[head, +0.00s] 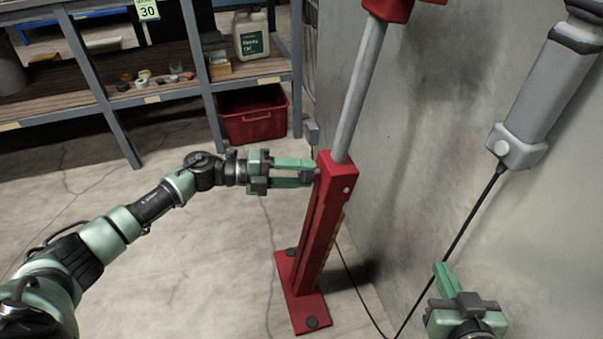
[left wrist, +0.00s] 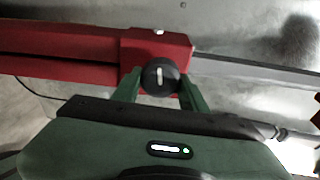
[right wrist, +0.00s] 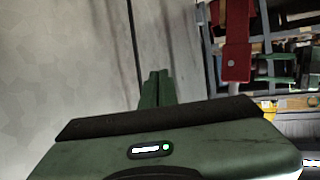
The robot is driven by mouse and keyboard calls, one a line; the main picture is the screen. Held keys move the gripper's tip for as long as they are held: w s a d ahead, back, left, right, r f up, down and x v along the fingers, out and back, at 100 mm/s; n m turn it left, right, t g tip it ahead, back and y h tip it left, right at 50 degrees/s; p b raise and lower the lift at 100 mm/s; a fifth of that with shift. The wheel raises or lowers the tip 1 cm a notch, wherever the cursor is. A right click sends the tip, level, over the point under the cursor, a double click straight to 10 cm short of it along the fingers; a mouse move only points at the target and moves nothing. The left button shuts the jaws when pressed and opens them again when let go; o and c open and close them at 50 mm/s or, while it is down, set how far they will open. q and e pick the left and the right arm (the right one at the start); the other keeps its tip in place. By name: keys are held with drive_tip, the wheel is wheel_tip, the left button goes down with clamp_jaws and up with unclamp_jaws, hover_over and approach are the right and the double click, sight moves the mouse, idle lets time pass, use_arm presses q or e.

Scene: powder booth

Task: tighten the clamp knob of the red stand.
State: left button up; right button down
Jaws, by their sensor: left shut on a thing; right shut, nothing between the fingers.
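The red stand (head: 318,215) stands upright on its red foot plate, with a grey post (head: 360,90) rising from its top. The clamp knob (left wrist: 160,76) is round and black with a white line mark, on the side of the stand near its top. My left gripper (head: 312,173) reaches in from the left and is shut on the knob; in the left wrist view its fingers lie on both sides of it. In the head view the fingers mostly hide the knob. My right gripper (head: 441,272) is shut and empty at the lower right, away from the stand.
A grey wall (head: 440,120) stands close behind the stand. A grey device (head: 540,100) with a black cable hangs at the right. A shelf (head: 150,95) with small items and a red crate (head: 252,115) stand at the back left. The floor left of the stand is clear.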

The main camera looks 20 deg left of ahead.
use_arm(q)
drive_tip(key=o, duration=1.4)
drive_tip(key=shift+c, duration=0.2)
drive_tip(key=v, duration=0.8)
drive_tip(key=shift+p, duration=0.45)
use_arm(e)
drive_tip(key=s+f, duration=0.1)
drive_tip(key=d+f+g, duration=0.1)
drive_tip(key=s+f+g, duration=0.1)
drive_tip(key=shift+s+d+f+h, duration=0.15)
drive_tip(key=shift+s+f+h, duration=0.15)
drive_tip(key=shift+s, duration=0.05)
